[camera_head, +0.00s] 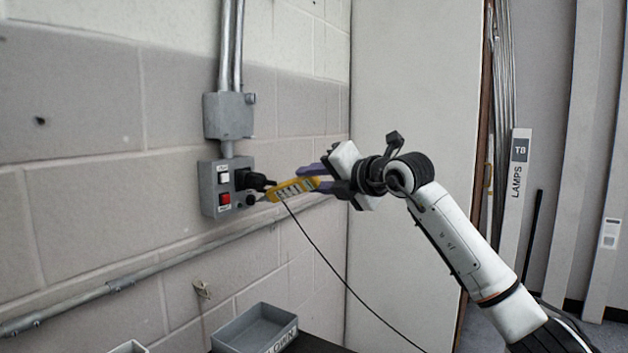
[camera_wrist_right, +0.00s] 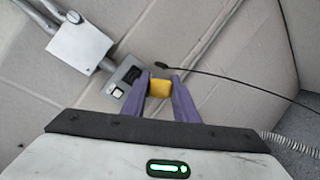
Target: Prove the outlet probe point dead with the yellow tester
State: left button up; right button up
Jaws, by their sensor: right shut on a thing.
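The yellow tester (camera_head: 293,188) is held out toward the wall outlet box; its end also shows in the right wrist view (camera_wrist_right: 160,88). My right gripper (camera_head: 322,180) is shut on the tester, with its purple fingers (camera_wrist_right: 162,92) on either side of it. The grey outlet box (camera_head: 208,189) has a white switch, a red switch and a black plug or socket (camera_head: 250,180) on its right part. The tester's front end is close to the box's lower right; whether it touches the probe point cannot be told. My left gripper is not in view.
A grey junction box (camera_head: 228,115) with conduits is above the outlet box. A thin black cable (camera_head: 325,262) hangs from the outlet area down to the right. A grey tray (camera_head: 257,330) is below. A tall panel (camera_head: 410,110) stands behind my right arm.

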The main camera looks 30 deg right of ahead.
jog(key=shift+r, duration=0.1)
jog(key=shift+w+a+p, duration=0.25)
jog(key=shift+w+p, duration=0.05)
jog(key=shift+w, duration=0.15)
dwell(0.5)
jog(key=shift+s, duration=0.1)
dwell(0.7)
jog(key=shift+s+d+b, duration=0.35)
jog(key=shift+s+b, duration=0.1)
jog(key=shift+b, duration=0.05)
jog(key=s+d+b, duration=0.1)
jog(key=s+d, duration=0.1)
jog(key=s, duration=0.1)
jog(key=s+b, duration=0.1)
jog(key=s, duration=0.1)
jog(key=shift+d+b, duration=0.35)
jog(key=shift+d, duration=0.05)
